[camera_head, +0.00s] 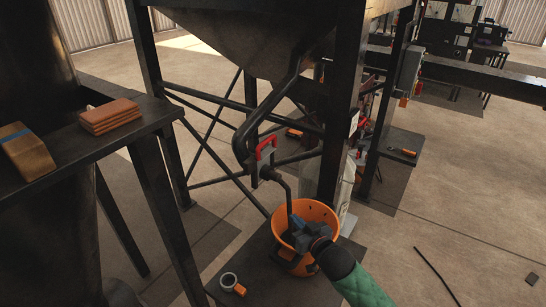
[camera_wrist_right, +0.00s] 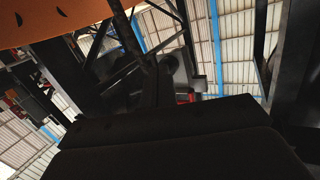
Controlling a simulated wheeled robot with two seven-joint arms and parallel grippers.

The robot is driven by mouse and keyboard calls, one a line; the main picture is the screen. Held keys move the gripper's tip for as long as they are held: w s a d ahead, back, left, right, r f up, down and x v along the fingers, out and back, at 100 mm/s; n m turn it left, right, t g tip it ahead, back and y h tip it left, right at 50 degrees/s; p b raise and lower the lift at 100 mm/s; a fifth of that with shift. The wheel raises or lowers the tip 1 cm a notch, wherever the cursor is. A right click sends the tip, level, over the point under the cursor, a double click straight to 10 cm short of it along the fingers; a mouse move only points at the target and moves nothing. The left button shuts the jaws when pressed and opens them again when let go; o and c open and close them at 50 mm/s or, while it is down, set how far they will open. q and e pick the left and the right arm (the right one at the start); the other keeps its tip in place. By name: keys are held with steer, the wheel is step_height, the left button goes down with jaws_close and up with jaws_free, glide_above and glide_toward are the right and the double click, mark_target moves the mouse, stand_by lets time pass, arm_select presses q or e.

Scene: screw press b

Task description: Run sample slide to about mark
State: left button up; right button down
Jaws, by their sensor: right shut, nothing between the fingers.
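A dark pipe (camera_head: 243,135) comes down from the hopper (camera_head: 245,40) and carries a fitting with a red handle and a pale plate (camera_head: 265,150). This looks like the sample slide, but no mark on it can be read. A thin spout (camera_head: 287,188) runs from it down to an orange bucket (camera_head: 322,212). My right gripper (camera_head: 300,234) is shut and empty, at the bucket's opening and below the fitting, apart from it. In the right wrist view the bucket's orange rim (camera_wrist_right: 50,20) shows at top left. My left gripper is not in view.
Black frame posts (camera_head: 338,110) stand close behind the bucket. A dark bench (camera_head: 80,135) with orange-brown slabs (camera_head: 108,115) is at left. Floor at right is mostly clear.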

steer(key=w+r+n+y, duration=0.2)
steer(key=w+r+y, duration=0.2)
steer(key=w+r, duration=0.2)
step_height(320, 180, up, 8)
steer(key=n+g+y+p, duration=0.2)
steer(key=n+y+p, duration=0.2)
steer(key=y+p, duration=0.15)
glide_above(266, 160)
steer(key=s+d, duration=0.3)
steer(key=s, duration=0.2)
steer(key=shift+a+r+b, duration=0.1)
steer(key=shift+r+b, duration=0.05)
steer(key=shift+b, duration=0.2)
steer(key=shift+w+a, duration=0.2)
steer(key=shift+a, duration=0.05)
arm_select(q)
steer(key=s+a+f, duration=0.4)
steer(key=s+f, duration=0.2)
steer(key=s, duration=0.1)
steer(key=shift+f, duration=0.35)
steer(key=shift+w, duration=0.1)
